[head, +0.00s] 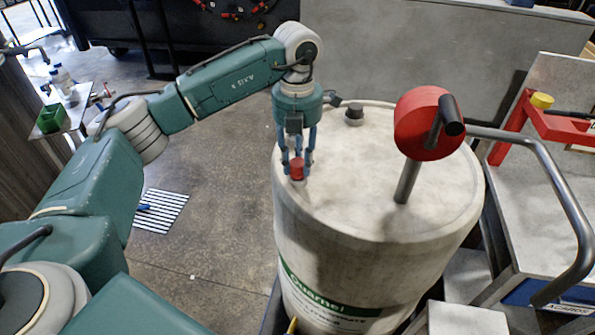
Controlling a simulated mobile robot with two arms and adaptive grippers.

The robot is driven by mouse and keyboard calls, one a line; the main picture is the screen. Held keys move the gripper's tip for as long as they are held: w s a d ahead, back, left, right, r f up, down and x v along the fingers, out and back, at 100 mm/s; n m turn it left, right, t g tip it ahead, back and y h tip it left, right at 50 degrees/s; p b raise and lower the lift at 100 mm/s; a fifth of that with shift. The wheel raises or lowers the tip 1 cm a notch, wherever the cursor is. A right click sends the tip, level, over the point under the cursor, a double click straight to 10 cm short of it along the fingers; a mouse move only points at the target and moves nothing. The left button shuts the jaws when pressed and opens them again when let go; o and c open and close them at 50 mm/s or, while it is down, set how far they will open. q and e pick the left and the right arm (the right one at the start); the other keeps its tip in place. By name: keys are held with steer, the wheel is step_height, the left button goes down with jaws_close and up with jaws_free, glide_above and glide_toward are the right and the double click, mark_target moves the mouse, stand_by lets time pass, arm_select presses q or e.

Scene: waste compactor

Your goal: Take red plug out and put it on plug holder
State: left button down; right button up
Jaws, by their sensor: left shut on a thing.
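A large off-white drum (350,205) stands right of centre in the head view. The red plug (297,170) is at the left edge of the drum's top. My left gripper (297,160) points down over it, its blue fingers shut around the red plug. Whether the plug is seated in the drum or lifted slightly cannot be told. I cannot identify a plug holder with certainty. My right gripper is not in view.
A red round-headed pump with a black grip (428,125) rises from the drum's top. A dark cap (354,113) sits at the drum's back. A curved grey handle (560,190) and a grey bench (545,190) are at right. A small table (70,115) with a green box stands far left.

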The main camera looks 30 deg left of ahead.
arm_select(q)
steer(key=shift+r, duration=0.1)
steer(key=shift+r+p, duration=1.65)
steer(key=shift+r, duration=0.75)
steer(key=shift+f, duration=0.1)
